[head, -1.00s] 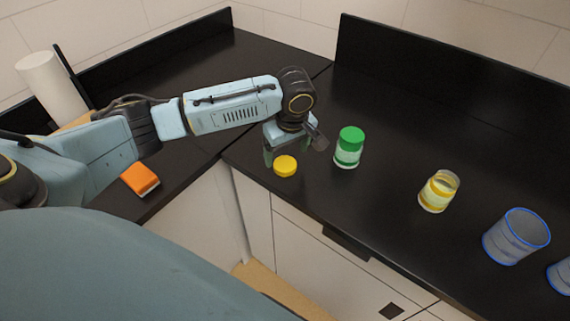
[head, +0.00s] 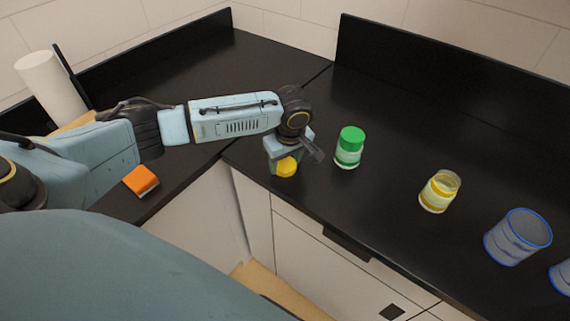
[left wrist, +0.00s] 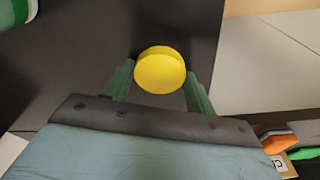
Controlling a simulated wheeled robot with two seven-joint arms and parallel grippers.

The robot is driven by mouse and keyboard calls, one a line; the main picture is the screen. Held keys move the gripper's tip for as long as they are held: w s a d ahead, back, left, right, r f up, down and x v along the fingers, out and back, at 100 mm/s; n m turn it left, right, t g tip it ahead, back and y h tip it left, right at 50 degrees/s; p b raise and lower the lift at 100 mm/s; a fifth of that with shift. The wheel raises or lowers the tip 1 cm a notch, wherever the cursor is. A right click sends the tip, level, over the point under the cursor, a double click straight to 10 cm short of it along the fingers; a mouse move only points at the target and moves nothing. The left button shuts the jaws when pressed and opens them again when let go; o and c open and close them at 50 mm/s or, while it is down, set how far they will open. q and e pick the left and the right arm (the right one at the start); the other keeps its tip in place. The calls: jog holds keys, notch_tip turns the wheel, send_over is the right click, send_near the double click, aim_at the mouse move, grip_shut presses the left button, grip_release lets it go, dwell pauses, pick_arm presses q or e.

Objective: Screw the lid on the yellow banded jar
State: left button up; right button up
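The yellow lid (head: 287,168) lies near the front edge of the dark counter, partly hidden by my left gripper (head: 286,165). In the left wrist view the lid (left wrist: 160,70) sits between the two green fingertips of my left gripper (left wrist: 160,78). The fingers are apart, one close on each side of the lid, with narrow gaps showing. The yellow banded jar (head: 439,192) stands upright and open on the counter, well to the right of the gripper. My right gripper is not in view.
A jar with a green lid (head: 349,147) stands just right of my left gripper. Blue-rimmed containers (head: 517,238) stand at the right. An orange block (head: 141,181) and a paper roll (head: 51,87) are at the left. The counter between the green-lidded and yellow jars is clear.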

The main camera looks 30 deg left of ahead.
aim_at(286, 164)
pick_arm(q)
jog(key=c, duration=0.4)
notch_tip(286, 164, up, 10)
jog(key=shift+p, duration=0.45)
